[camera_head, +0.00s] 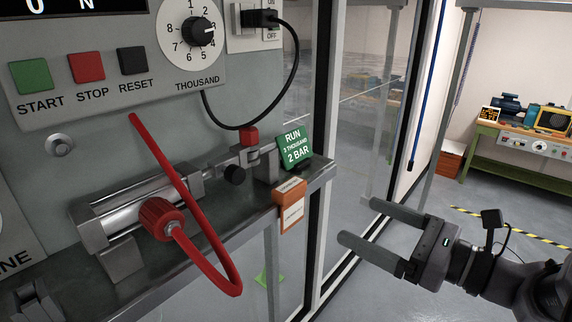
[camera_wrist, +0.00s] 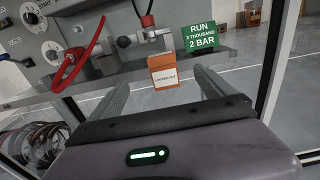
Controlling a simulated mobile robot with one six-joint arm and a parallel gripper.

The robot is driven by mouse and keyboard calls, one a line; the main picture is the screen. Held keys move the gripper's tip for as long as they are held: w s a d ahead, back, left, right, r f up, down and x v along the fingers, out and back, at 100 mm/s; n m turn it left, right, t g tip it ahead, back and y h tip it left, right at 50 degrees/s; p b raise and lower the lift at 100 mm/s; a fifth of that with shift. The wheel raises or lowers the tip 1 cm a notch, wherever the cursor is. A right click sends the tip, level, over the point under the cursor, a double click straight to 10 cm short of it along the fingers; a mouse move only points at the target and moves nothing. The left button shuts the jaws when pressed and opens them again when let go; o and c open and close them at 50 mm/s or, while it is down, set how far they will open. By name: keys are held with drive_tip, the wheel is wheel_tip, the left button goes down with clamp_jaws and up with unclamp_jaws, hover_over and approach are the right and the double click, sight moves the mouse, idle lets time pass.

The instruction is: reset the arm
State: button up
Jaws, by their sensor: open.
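My gripper (camera_head: 358,222) is at the lower right of the head view, its two fingers spread wide with nothing between them. It points left toward the test machine and is apart from it. In the wrist view the open fingers (camera_wrist: 163,82) reach forward, with the shelf edge and an orange-and-white box (camera_wrist: 164,72) beyond them. The box (camera_head: 289,206) hangs at the front edge of the machine's shelf in the head view.
A control panel (camera_head: 110,95) with buttons and a dial stands at left. A cylinder (camera_head: 140,208) with a red knob and red hose lies on the shelf. A green sign (camera_head: 295,146) stands at its end. Glass door frames (camera_head: 325,120) stand beside my gripper. A green workbench (camera_head: 520,168) is at right.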

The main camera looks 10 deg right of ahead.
drive_tip(key=s+a+f+n+g+h+b, duration=0.1)
drive_tip(key=s+a+f+n+g+b, duration=0.3)
drive_tip(key=f, duration=0.4)
drive_tip(key=s+a+f+n+g+b, duration=0.25)
drive_tip(key=a+f+n+b, duration=0.25)
drive_tip(key=a+f, duration=0.25)
drive_tip(key=s+a+f+n+g+h+b, duration=0.1)
drive_tip(key=s+a+f+n+g+b, duration=0.1)
drive_tip(key=a+f+n+g+b, duration=0.45)
drive_tip(key=s+d+f+n+t+h+b, duration=0.1)
drive_tip(key=d+f+n+t+h+b, duration=0.1)
drive_tip(key=f+n+h+b, duration=0.1)
drive_tip(key=s+d+f+n+t+h+b, duration=0.1)
drive_tip(key=d+f+n+t+h+b, duration=0.1)
drive_tip(key=f+n, duration=0.4)
wheel_tip(320, 180, down, 2)
drive_tip(key=shift+s+f+h+b, duration=0.2)
drive_tip(key=shift+s+h+b, duration=0.1)
drive_tip(key=shift+h+b, duration=0.7)
